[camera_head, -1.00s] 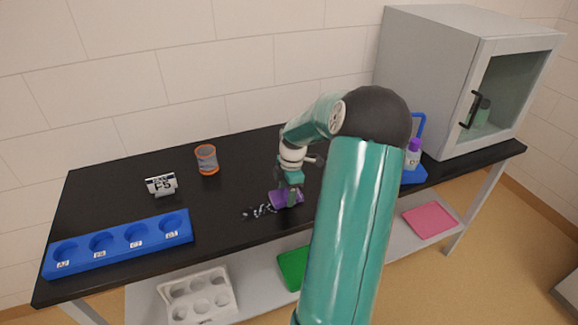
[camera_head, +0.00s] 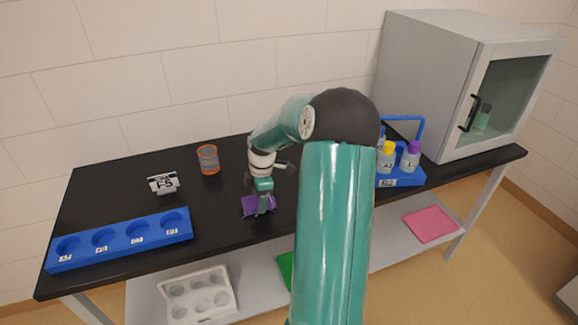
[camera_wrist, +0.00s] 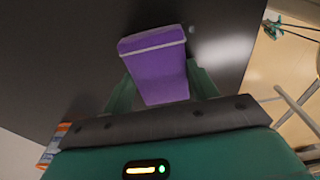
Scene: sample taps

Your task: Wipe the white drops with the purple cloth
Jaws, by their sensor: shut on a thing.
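The purple cloth (camera_head: 257,205) is a folded pad at the table's front middle. It also fills the middle of the wrist view (camera_wrist: 157,65). My gripper (camera_head: 264,207) is shut on the cloth and holds it down at the black tabletop. In the wrist view the green fingers (camera_wrist: 160,88) sit on either side of it. In the head view no white drops show clearly; the spot where they lay is under or behind the cloth and gripper. In the wrist view one small pale drop (camera_wrist: 192,29) shows just beyond the cloth's far right corner.
A blue rack (camera_head: 120,240) lies at the left, with a label stand (camera_head: 163,183) and an orange-rimmed cup (camera_head: 208,159) behind. A blue carrier (camera_head: 402,178) with capped bottles and a grey cabinet (camera_head: 430,85) stand at the right. The black tabletop (camera_head: 110,195) is otherwise clear.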

